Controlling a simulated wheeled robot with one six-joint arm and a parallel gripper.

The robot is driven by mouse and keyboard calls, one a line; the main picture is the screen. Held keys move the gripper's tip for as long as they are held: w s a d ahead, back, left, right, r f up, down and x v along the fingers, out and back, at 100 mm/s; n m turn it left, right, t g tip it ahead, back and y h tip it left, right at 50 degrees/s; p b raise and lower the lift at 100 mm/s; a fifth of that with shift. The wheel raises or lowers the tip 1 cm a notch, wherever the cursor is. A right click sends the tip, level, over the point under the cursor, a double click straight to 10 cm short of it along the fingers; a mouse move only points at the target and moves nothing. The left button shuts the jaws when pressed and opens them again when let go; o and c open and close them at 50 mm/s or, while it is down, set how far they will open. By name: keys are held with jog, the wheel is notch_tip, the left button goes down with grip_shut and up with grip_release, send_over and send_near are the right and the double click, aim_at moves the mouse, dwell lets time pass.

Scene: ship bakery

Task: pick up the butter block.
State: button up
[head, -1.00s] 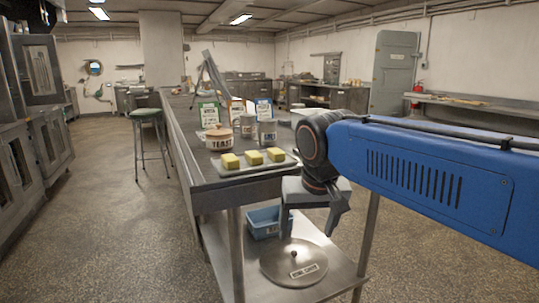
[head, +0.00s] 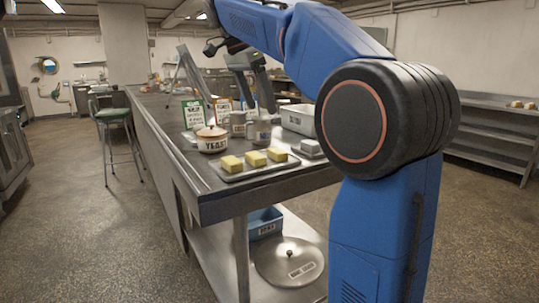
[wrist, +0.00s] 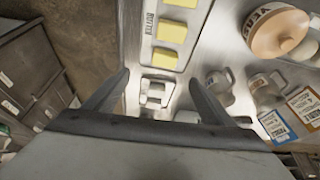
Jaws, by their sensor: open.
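Three yellow butter blocks (head: 255,158) lie in a row on a light tray (head: 232,177) near the front end of the metal counter. In the wrist view the butter blocks (wrist: 172,31) show at the top, on the tray with a label strip at its left side. I cannot tell which block the task means. My gripper (head: 256,98) is raised over the counter, above and behind the blocks. In the wrist view my gripper (wrist: 160,78) has its two fingers spread apart with nothing held, and the blocks lie beyond the fingertips.
A lidded crock (head: 212,143) and grey canisters (head: 262,130) stand just behind the tray. A white bin (head: 298,119) and a small grey block (head: 311,148) sit to the right. Upright packets (head: 193,114) stand farther back. A blue bin (head: 264,221) and round lid (head: 288,263) occupy the lower shelf.

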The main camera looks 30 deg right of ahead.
jog(key=shift+m, duration=0.4)
jog(key=x, duration=0.3)
jog(key=w+x, duration=0.1)
jog(key=x, duration=0.6)
jog(key=shift+w+d+f, duration=0.15)
jog(key=shift+d, duration=0.1)
jog(key=shift+x, duration=3.05)
jog(key=shift+w+d, duration=0.1)
jog(key=shift+d, duration=0.05)
jog(key=shift+c, duration=0.4)
jog(key=c, duration=1.1)
jog(key=shift+r, duration=0.2)
notch_tip(320, 180, up, 10)
